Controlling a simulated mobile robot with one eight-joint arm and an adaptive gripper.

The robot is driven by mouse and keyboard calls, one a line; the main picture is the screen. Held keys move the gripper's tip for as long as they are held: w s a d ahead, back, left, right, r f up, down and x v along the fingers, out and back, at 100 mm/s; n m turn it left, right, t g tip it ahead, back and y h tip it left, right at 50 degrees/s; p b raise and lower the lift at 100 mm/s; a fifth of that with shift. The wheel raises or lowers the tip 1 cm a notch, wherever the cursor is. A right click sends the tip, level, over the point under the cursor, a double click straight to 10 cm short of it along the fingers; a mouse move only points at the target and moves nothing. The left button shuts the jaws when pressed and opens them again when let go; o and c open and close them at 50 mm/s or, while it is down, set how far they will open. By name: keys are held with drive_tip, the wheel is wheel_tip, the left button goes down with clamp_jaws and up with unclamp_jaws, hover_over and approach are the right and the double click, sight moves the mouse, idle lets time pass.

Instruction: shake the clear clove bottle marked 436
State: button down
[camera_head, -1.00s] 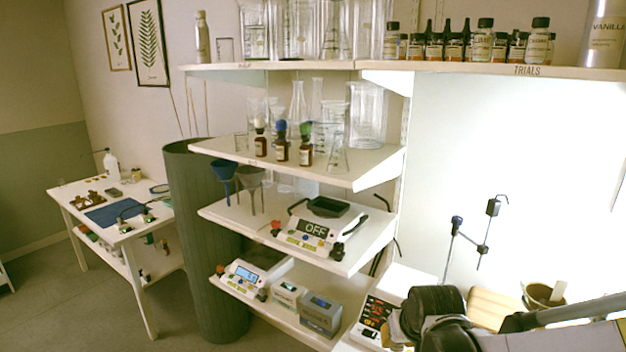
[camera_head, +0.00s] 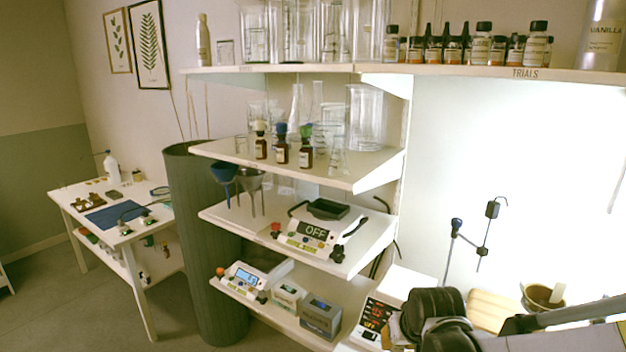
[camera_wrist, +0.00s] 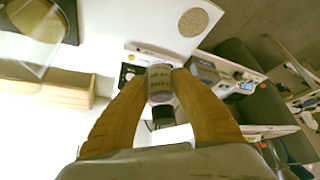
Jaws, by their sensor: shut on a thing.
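In the wrist view my gripper (camera_wrist: 160,82) is shut on a small clear bottle (camera_wrist: 160,72). The bottle sits between the two tan fingertips and carries a pale label with dark print, too small to read for sure. A dark cap (camera_wrist: 163,113) shows at its end nearer my palm. In the head view my arm fills the lower right, and the gripper and held bottle cannot be made out there. Other capped bottles (camera_head: 481,45) stand in a row on the top shelf marked TRIALS (camera_head: 525,72).
A hot plate with a round top (camera_wrist: 193,22) lies beyond the fingers in the wrist view. A mortar (camera_head: 541,297) and a clamp stand (camera_head: 455,240) are near my arm. Shelves with glassware (camera_head: 365,115), brown dropper bottles (camera_head: 282,150) and a scale reading OFF (camera_head: 312,235) stand left.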

drive_tip(key=r, duration=0.5)
drive_tip(key=shift+w, duration=0.25)
drive_tip(key=shift+s+f, duration=0.3)
drive_tip(key=shift+f, duration=0.25)
drive_tip(key=shift+s+f, duration=0.25)
drive_tip(key=shift+f, duration=0.3)
drive_tip(key=f, duration=0.2)
drive_tip(key=shift+w+f, duration=0.3)
drive_tip(key=shift+f, duration=0.1)
drive_tip(key=shift+w+r, duration=0.6)
drive_tip(key=shift+r, duration=0.2)
drive_tip(key=r, duration=0.3)
drive_tip(key=shift+s+r, duration=0.15)
drive_tip(key=shift+s, duration=0.1)
drive_tip(key=shift+s+f, duration=0.65)
drive_tip(key=shift+f, duration=0.15)
drive_tip(key=x, duration=0.4)
drive_tip(key=shift+s+f, duration=0.15)
drive_tip(key=shift+s+r, duration=0.35)
drive_tip(key=shift+s, duration=0.25)
drive_tip(key=shift+w+f, duration=0.2)
drive_tip(key=shift+w, duration=0.1)
drive_tip(key=shift+s+r, duration=0.1)
drive_tip(key=shift+s, duration=0.05)
